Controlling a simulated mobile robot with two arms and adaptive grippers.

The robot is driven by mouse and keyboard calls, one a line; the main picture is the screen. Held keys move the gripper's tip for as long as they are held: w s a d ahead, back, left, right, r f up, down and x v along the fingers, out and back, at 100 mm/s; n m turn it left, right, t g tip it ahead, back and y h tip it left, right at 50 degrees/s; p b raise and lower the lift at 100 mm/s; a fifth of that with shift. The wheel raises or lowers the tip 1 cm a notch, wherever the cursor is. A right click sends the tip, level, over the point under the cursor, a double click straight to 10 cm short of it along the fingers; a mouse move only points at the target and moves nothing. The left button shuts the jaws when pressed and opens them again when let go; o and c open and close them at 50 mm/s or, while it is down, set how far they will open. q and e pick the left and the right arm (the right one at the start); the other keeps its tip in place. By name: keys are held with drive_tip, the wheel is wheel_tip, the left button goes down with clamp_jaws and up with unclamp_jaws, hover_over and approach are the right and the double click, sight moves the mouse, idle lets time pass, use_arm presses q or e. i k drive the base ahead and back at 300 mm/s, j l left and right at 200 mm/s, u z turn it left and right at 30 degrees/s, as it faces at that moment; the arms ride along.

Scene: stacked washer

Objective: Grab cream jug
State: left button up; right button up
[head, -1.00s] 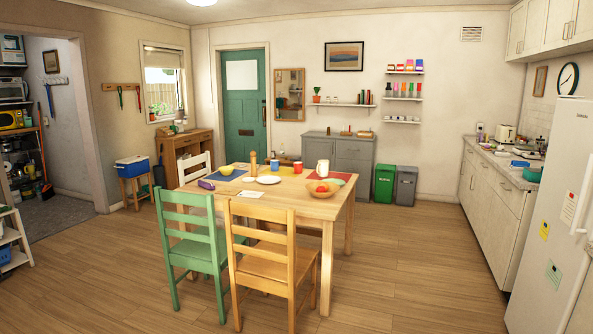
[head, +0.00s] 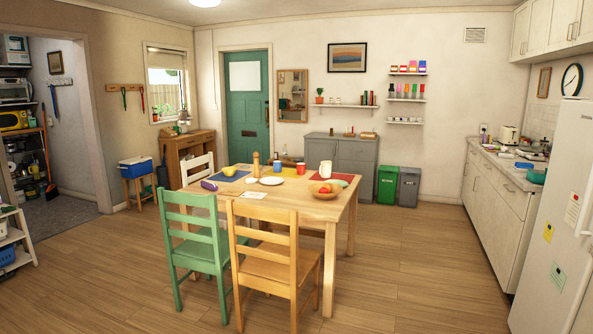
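A cream jug (head: 325,169) stands upright on the far right part of the wooden dining table (head: 305,209), behind the fruit bowl. It looks cream-white with a handle, small at this distance. Neither of my grippers is in the head view, and nothing is touching the jug.
A green chair (head: 193,236) and a wooden chair (head: 266,255) stand at the table's near side. A fruit bowl (head: 325,193), a red cup (head: 301,168) and a white plate (head: 271,181) are near the jug. Floor (head: 420,265) right of the table is clear, up to the counter and fridge (head: 556,220).

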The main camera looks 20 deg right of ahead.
sight(325, 167)
drive_tip(key=i+l+z, duration=0.55)
drive_tip(key=z, duration=0.15)
drive_tip(key=i+l+z, duration=0.15)
drive_tip(key=i+z, duration=0.2)
drive_tip(key=i+l+z, duration=0.1)
drive_tip(key=i+z, duration=0.3)
drive_tip(key=i, duration=0.9)
drive_tip(key=i+u, duration=0.15)
drive_tip(key=i, duration=0.95)
drive_tip(key=i+l+u, duration=0.1)
drive_tip(key=i, duration=1)
drive_tip(key=i+u, duration=0.35)
drive_tip(key=i+l+u, duration=0.1)
drive_tip(key=i+u, duration=0.25)
drive_tip(key=i+l+u, duration=0.35)
drive_tip(key=i+j, duration=0.05)
drive_tip(key=j, duration=0.05)
